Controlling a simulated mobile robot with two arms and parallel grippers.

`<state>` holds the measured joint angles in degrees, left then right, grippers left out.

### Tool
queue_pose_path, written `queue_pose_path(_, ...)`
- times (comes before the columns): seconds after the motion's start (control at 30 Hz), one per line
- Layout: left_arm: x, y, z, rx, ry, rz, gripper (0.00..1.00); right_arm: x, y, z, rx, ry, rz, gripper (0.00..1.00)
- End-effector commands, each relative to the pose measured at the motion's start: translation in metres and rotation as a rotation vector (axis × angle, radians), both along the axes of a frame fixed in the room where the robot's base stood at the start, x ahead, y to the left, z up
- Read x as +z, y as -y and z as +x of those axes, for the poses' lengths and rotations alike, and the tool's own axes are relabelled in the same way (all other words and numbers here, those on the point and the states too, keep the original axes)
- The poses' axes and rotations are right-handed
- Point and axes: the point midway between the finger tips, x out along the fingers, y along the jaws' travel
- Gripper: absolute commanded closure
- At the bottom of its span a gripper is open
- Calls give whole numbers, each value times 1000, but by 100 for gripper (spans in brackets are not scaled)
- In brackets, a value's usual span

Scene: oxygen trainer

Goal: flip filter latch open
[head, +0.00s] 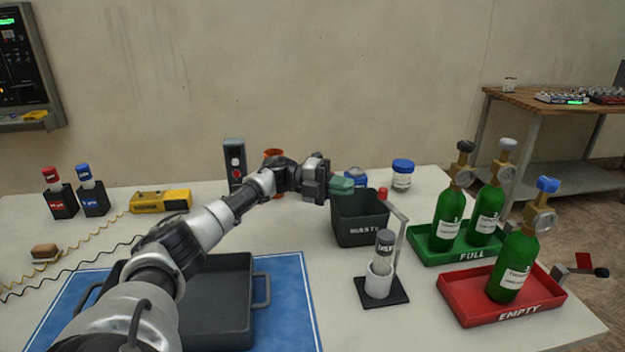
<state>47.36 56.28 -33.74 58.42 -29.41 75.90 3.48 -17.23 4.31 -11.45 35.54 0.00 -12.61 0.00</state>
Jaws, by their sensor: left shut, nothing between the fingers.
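The filter stand has a black base (381,292) and a white cup (378,281). A grey-capped filter cartridge (384,252) with a dark label stands upright in the cup. A grey post (399,245) rises beside it, and the latch arm (395,208) slopes up and left from the post top to a red knob (383,193). My left gripper (342,186) is shut and empty, with its greenish fingertips pointing right. In the picture it is left of the red knob, with a visible gap. My right gripper is not in view.
A dark waste bin (362,229) stands behind the filter stand, below my left gripper. A green tray (425,251) and a red tray (462,309) with green bottles are to the right. A black tray (225,322) lies on a blue mat (287,282) at left.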

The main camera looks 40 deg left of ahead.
Motion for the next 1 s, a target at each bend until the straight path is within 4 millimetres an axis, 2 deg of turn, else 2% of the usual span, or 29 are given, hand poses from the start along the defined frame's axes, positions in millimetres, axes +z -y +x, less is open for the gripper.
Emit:
queue_pose_path(0.17, -1, -28, 3, 5, 4, -2, 100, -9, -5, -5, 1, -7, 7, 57)
queue_pose_path(0.3, -1, -49, 4, 5, 3, -3, 100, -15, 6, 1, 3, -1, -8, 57)
queue_pose_path(0.4, -1, -62, 5, 5, 3, -3, 100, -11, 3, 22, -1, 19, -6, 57)
queue_pose_path(0.5, -1, -72, 5, 4, 3, -2, 100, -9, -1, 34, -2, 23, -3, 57)
queue_pose_path(0.73, -1, -87, 6, 3, 3, -1, 100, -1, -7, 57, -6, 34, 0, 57)
queue_pose_path(1.0, 0, -92, 5, 0, 0, -1, 100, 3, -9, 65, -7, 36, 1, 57)
